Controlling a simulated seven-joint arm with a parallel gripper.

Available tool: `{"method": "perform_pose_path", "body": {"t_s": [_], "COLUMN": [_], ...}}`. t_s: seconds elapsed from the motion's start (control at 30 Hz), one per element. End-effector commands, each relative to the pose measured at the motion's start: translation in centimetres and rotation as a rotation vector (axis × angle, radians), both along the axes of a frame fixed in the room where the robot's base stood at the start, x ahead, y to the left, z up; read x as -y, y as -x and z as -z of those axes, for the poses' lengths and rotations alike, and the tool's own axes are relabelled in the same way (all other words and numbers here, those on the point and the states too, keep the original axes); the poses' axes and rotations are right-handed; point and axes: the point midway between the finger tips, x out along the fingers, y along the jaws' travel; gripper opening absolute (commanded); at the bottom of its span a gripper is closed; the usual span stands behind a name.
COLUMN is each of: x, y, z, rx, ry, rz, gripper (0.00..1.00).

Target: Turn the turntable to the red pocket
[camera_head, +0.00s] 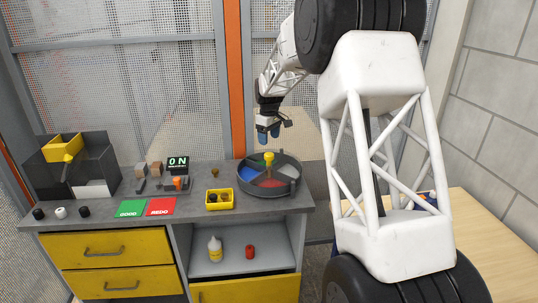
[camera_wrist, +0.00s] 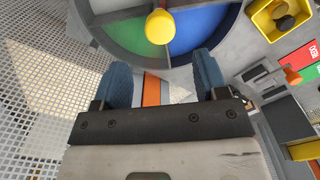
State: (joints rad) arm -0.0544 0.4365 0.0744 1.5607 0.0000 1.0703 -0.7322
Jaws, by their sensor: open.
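The turntable (camera_head: 284,191) is a round grey dish with coloured pockets on the right end of the grey bench. A yellow knob (camera_head: 268,158) stands at its centre. In the head view the red pocket (camera_head: 265,188) faces the front and the blue pocket (camera_head: 250,174) lies left. In the wrist view the knob (camera_wrist: 159,27) shows above a green pocket (camera_wrist: 150,48) and a blue pocket (camera_wrist: 205,28). My gripper (camera_head: 268,135) is open and empty, above and behind the turntable. Its blue fingers (camera_wrist: 163,78) are apart and clear of the knob.
A yellow tray (camera_head: 220,205) with dark round parts sits left of the turntable. Green and red cards (camera_head: 160,206), a small display (camera_head: 178,164) and a dark bin (camera_head: 105,178) stand farther left. A mesh fence (camera_head: 120,80) and orange post (camera_head: 234,70) rise behind.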

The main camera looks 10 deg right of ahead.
Motion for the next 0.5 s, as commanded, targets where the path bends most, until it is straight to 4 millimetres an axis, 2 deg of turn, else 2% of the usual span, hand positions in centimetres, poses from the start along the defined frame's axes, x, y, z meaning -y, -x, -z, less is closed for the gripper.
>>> {"method": "perform_pose_path", "body": {"t_s": [0.27,0.5], "x": [0.0,0.0], "y": [0.0,0.0], "z": [0.6,2.8], "rx": [0.0,-0.001], "ry": [0.0,0.001], "rz": [0.0,0.001], "gripper": [0.67,0.67]}}
